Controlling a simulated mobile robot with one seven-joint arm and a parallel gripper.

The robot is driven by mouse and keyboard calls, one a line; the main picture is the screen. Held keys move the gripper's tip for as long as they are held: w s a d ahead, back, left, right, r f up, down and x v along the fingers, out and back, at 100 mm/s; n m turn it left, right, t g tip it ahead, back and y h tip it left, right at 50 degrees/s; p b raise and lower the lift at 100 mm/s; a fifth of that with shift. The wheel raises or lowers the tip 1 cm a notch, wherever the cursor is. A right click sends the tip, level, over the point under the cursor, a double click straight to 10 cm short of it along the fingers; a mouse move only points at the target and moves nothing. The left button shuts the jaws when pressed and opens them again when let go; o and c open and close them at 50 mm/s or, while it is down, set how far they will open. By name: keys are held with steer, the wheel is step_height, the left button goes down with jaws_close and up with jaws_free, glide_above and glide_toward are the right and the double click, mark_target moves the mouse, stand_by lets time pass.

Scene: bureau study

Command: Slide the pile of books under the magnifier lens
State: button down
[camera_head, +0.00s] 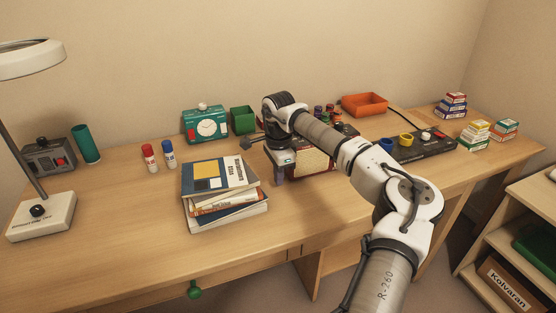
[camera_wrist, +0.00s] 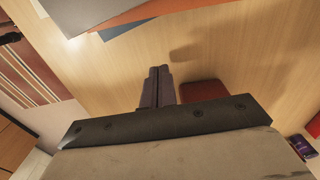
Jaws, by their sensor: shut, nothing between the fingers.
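The pile of books (camera_head: 222,192) lies on the desk left of centre, several books stacked a little askew, with a blue, white and yellow cover on top. Book corners also show at the top left of the wrist view (camera_wrist: 130,18). The magnifier lens (camera_head: 30,58) is a white ring head on a dark arm, high at the far left. Its white base (camera_head: 40,218) stands on the desk below, left of the pile. My gripper (camera_head: 279,178) is shut and empty, pointing down just right of the pile and apart from it. Its closed fingers show in the wrist view (camera_wrist: 159,75).
Red and blue bottles (camera_head: 150,158) stand behind the pile to the left. A grey device (camera_head: 48,155) and green cylinder (camera_head: 86,144) are near the lamp. Desk between pile and lamp base is clear.

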mark_target(159, 223)
step_height(159, 223, down, 2)
steer(key=shift+s+a+p, duration=0.2)
steer(key=shift+a, duration=0.4)
steer(key=shift+s+a+p, duration=0.2)
steer(key=shift+a, duration=0.4)
steer(key=shift+s+a, duration=0.2)
steer(key=shift+a, duration=0.5)
steer(key=shift+a, duration=0.1)
steer(key=s+a+b, duration=0.1)
steer(key=s+a, duration=0.2)
steer(key=a, duration=0.6)
steer(key=s+a+b, duration=0.1)
steer(key=s+a, duration=0.2)
steer(key=a, duration=0.6)
steer(key=s+a+b, duration=0.1)
steer(key=s+a, duration=0.2)
steer(key=a, duration=0.6)
steer(key=shift+s+a, duration=0.4)
